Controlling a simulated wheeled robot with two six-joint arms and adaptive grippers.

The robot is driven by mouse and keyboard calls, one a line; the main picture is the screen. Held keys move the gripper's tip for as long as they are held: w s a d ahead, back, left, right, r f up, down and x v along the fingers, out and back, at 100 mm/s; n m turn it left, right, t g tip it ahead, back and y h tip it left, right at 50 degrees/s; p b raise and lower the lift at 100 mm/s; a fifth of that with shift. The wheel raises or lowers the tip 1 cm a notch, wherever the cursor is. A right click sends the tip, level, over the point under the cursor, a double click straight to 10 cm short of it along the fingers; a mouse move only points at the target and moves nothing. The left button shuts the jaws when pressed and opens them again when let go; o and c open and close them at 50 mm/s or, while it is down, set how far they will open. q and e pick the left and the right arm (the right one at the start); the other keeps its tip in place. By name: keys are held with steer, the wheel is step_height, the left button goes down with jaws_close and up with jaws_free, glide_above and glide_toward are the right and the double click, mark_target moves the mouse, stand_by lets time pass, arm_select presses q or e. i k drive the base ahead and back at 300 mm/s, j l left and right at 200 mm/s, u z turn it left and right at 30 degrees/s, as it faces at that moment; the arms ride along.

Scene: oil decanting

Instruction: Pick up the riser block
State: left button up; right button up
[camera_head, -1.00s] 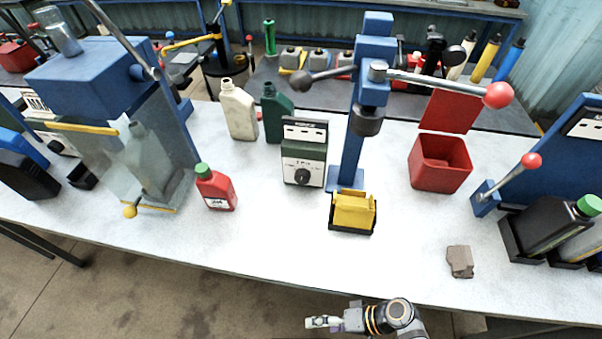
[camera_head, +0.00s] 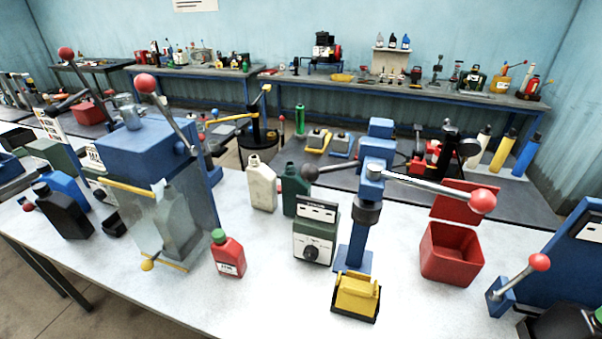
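No grey-brown block shows in this view; the one seen earlier on the front right of the table is outside the frame. A yellow block-like piece (camera_head: 357,293) sits in a small black tray at the foot of the blue lever press (camera_head: 354,247). I cannot tell whether that piece is the riser block. Neither of my grippers is in view.
A red open bin (camera_head: 450,254) stands right of the press. A grey-green control box (camera_head: 315,233) and a red bottle with a green cap (camera_head: 228,255) stand left of it. A clear-fronted blue machine (camera_head: 150,160) fills the left. Bare white tabletop (camera_head: 270,310) lies in front.

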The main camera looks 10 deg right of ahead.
mark_target(356, 292)
steer(key=z, duration=0.9)
